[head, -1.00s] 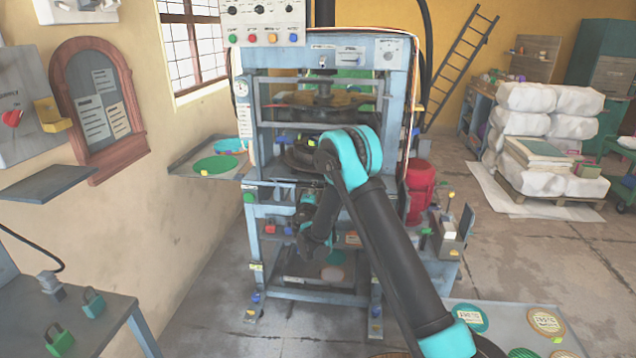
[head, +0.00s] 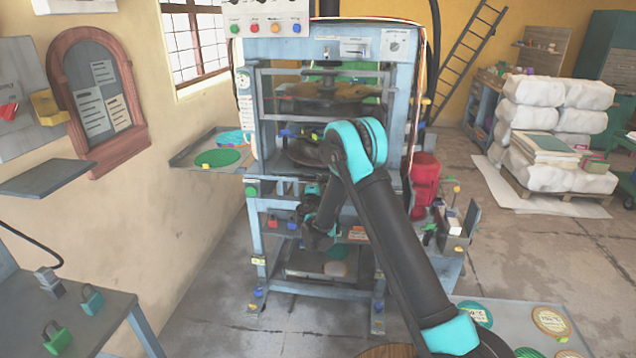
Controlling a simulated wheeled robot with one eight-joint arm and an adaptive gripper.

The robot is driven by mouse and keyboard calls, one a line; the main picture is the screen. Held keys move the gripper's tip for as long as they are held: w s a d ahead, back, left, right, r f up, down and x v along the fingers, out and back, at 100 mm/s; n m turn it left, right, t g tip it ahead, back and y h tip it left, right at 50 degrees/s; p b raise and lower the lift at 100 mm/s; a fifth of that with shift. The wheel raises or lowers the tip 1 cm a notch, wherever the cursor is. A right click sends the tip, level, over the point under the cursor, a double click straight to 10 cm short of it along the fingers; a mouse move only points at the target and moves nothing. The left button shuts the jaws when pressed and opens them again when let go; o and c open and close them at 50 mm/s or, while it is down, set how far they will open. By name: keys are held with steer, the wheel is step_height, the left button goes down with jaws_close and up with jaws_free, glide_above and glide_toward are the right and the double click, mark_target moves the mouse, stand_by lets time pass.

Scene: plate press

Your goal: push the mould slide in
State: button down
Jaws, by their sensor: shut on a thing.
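The blue-grey plate press (head: 253,215) stands in the middle of the head view. A dark round mould part (head: 303,152) sits in its opening, partly behind my elbow. I take it to be on the mould slide, whose front is largely covered by my arm. My gripper (head: 299,214) is small and dark at the press front, below the opening, partly hidden by my wrist. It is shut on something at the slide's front. The contact itself is too small and covered to make out.
A side shelf with a green disc (head: 218,158) sticks out left of the press. A red canister (head: 425,178) and a small bench with tools stand at its right. A table with round plates (head: 550,321) is at the lower right. The floor on the left is clear.

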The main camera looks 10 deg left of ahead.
steer(key=shift+w, duration=2.4)
steer(key=c, duration=1.6)
jaws_free()
steer(key=shift+o, duration=0.2)
steer(key=s, duration=0.8)
